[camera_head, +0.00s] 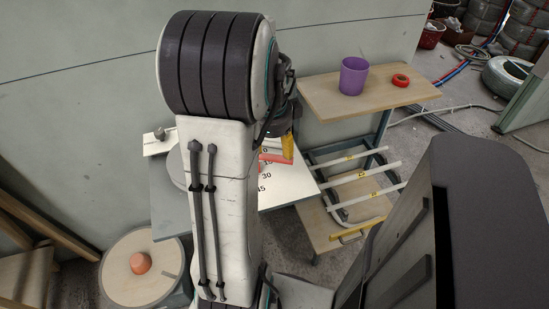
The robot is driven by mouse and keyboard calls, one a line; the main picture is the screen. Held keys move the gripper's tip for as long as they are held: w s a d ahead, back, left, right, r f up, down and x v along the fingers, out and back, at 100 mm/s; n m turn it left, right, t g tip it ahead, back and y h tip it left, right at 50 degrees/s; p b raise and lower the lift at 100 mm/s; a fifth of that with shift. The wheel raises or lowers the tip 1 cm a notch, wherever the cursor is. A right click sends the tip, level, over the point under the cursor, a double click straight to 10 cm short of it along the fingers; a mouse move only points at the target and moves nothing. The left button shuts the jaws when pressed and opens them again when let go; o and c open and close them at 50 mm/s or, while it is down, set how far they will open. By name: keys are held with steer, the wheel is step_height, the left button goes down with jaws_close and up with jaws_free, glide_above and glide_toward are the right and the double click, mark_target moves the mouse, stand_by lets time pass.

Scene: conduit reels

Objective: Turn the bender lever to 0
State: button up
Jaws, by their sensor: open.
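The bender stands on a grey table, with a white scale plate (292,188) marked 0, 15, 30 and 45. Its round grey part (178,168) shows left of my arm. A salmon-orange bar (273,158), apparently the bender lever, lies between the 0 and 15 marks. Its left part is hidden behind my arm. My gripper (288,142) points down beside the right end of this bar, with a yellow part showing there. The gripper is open; its fingers are mostly hidden, and I cannot tell whether they touch the bar.
A wooden-topped stand (320,98) at the right holds a purple cup (353,76) and a red tape ring (401,80). Below it is a rack with white conduits (350,160). A round wooden-topped reel (125,280) with an orange object (140,263) stands at lower left. A wall closes the back.

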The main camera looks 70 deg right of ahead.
mark_target(275, 159)
steer(key=shift+w+d+f+b, duration=0.1)
steer(key=shift+d+f, duration=0.15)
steer(key=shift+f, duration=0.9)
steer(key=shift+s+d+f+b, duration=0.1)
steer(key=shift+d+f+b, duration=0.1)
steer(key=shift+f, duration=1)
steer(key=shift+w+d+f+b, duration=0.1)
steer(key=shift+d+f, duration=0.15)
steer(key=shift+f, duration=0.9)
steer(key=shift+o, duration=0.2)
steer(key=c, duration=1.2)
jaws_close()
